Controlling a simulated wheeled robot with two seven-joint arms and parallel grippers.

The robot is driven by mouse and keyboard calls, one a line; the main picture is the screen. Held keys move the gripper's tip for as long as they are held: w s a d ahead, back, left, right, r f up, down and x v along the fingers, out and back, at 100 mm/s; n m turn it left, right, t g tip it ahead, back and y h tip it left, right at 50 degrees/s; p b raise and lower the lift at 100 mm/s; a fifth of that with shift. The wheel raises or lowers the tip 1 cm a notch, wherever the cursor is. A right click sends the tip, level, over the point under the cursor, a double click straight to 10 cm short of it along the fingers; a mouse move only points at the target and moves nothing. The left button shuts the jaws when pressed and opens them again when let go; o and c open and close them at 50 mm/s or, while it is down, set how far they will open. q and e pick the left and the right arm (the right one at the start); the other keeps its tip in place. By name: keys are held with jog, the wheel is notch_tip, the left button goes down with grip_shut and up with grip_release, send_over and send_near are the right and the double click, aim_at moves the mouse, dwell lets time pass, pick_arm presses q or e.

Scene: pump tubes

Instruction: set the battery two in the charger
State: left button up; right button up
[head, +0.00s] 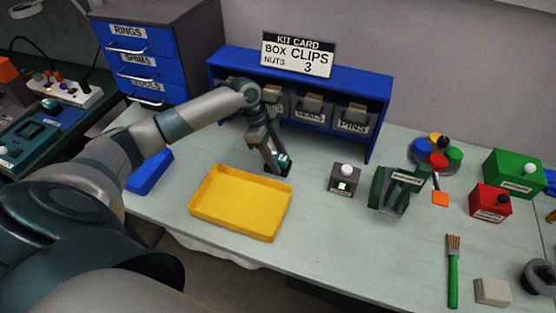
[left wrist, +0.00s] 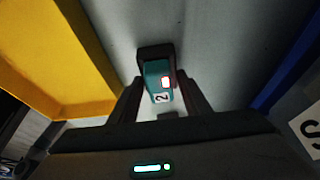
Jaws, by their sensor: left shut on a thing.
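Battery two is a small teal block with a white "2" label, a red light and a dark end. In the left wrist view the battery (left wrist: 160,82) sits between the two fingers of my left gripper (left wrist: 162,92). In the head view the battery (head: 284,160) is at the tips of my left gripper (head: 274,158), right of the yellow tray's back corner. The left gripper is shut on it, low over the table; I cannot tell whether the battery touches the table. No label clearly marks the charger. A dark green slotted holder (head: 382,189) stands to the right. My right gripper is not in view.
A yellow tray (head: 205,211) lies in front of the gripper. The blue bin rack (head: 372,140) stands behind. A grey box (head: 345,181) with a white knob and lit green panel is to the right. Clear table lies between the tray and this box.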

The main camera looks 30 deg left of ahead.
aim_at(285, 159)
pick_arm(q)
jog(key=shift+r+b, duration=0.3)
jog(key=shift+r, duration=0.2)
jog(key=r, duration=0.1)
jog(key=d+r+b, duration=0.1)
jog(key=r, duration=0.1)
jog(key=shift+r+b, duration=0.15)
jog(key=shift+b, duration=0.15)
jog(key=s+d+r+b, duration=0.2)
jog(key=d+r, duration=0.4)
jog(key=d, duration=0.4)
jog(key=shift+s+d+r+b, duration=0.2)
jog(key=shift+s+r+b, duration=0.1)
jog(key=shift+s+b, duration=0.1)
